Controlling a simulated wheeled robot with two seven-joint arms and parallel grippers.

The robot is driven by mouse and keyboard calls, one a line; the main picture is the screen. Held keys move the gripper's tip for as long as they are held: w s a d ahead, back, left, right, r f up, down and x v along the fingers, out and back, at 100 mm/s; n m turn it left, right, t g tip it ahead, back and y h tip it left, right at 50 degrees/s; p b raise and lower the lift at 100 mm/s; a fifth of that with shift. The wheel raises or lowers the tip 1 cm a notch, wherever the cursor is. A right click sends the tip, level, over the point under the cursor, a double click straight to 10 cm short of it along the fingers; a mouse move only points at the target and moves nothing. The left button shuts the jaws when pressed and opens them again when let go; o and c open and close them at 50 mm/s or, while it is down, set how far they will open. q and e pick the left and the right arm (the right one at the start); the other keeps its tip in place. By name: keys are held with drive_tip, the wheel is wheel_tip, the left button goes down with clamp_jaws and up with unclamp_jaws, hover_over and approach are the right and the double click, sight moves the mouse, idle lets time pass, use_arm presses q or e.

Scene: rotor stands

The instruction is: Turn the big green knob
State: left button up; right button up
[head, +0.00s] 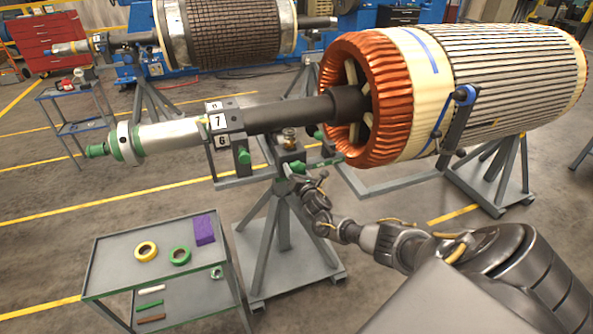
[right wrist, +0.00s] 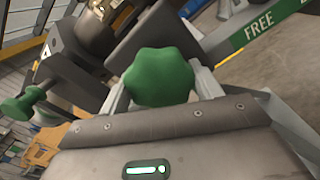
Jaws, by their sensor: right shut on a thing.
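The big green knob (right wrist: 158,78) has a lobed rim and fills the middle of the right wrist view. My right gripper (right wrist: 160,88) is shut on it, with one pale finger on each side. In the head view the knob (head: 297,167) is small and partly hidden by my right gripper (head: 300,176), at the stand under the dark shaft. My left gripper is not in view.
Another green knob (head: 243,156) is to the left on the same stand (head: 284,225). The copper-wound rotor (head: 460,90) lies above and to the right. A grey cart (head: 115,262) with tape rolls and a purple box (head: 204,229) stands at lower left.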

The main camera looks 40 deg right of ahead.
drive_tip(key=n+p, duration=0.1)
drive_tip(key=n, duration=0.2)
drive_tip(key=shift+n, duration=0.4)
drive_tip(key=shift+n+p, duration=0.5)
drive_tip(key=shift+n, duration=1.5)
drive_tip(key=shift+f, duration=0.1)
drive_tip(key=o, duration=1)
drive_tip(key=p+v, duration=0.1)
drive_tip(key=v, duration=1)
drive_tip(key=shift+w, duration=0.1)
